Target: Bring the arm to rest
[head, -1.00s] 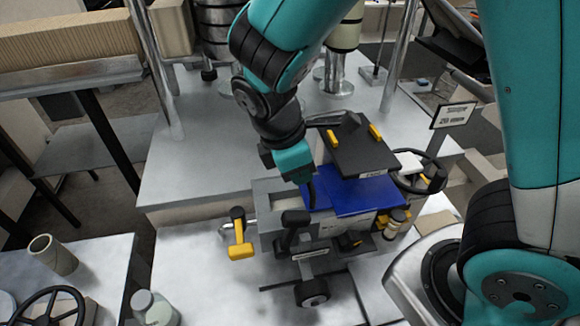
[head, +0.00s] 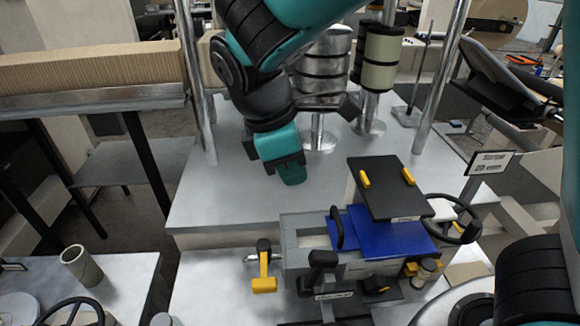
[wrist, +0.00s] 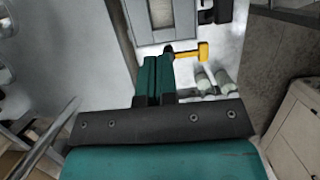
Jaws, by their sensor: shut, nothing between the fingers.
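My gripper (head: 292,172) is in the middle of the head view, above the grey table and behind the machine with the blue plate. Its fingers are together and hold nothing. In the wrist view the two teal fingers (wrist: 157,80) lie side by side, with a yellow-handled lever (wrist: 190,54) beyond their tips. My gripper appears apart from the machine (head: 300,262).
The machine carries a blue plate (head: 385,235), a dark raised plate (head: 388,187) and a yellow lever (head: 264,284). Metal posts (head: 196,90) and banded rolls (head: 322,68) stand behind. A cardboard tube (head: 80,265) stands at lower left. Bare table lies left of my gripper.

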